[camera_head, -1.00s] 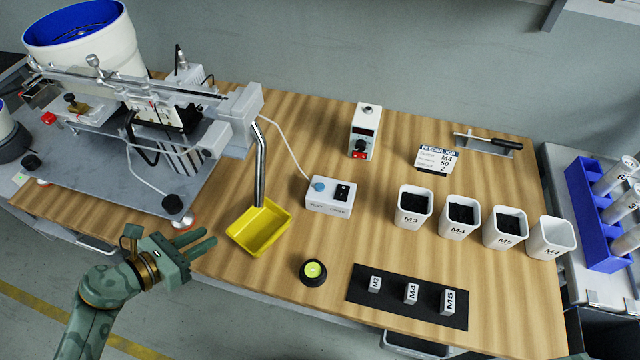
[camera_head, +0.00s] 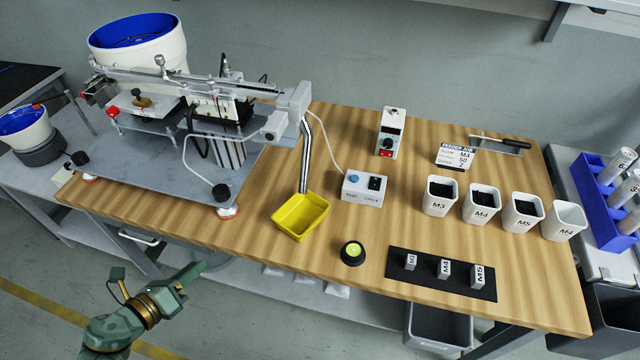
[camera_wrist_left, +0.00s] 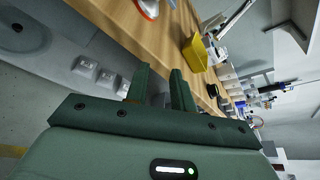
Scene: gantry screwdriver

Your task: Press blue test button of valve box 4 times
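The valve box is a small white box (camera_head: 362,196) on the wooden table, right of the yellow tray. Its blue test button (camera_head: 353,177) is on the left of its top, beside a black switch (camera_head: 374,183). My left gripper (camera_head: 198,270) is in front of the table's front edge, low and left of the box, well apart from it. In the left wrist view its two fingers (camera_wrist_left: 159,72) stand apart with nothing between them. I cannot make out the blue button in the wrist view. My right gripper is not in view.
The yellow tray (camera_head: 301,232) stands under a metal chute, left of the valve box. A black-and-yellow-green round button (camera_head: 352,253) sits near the front edge. The feeder machine (camera_head: 150,160) fills the table's left; several white bins (camera_head: 440,196) stand right.

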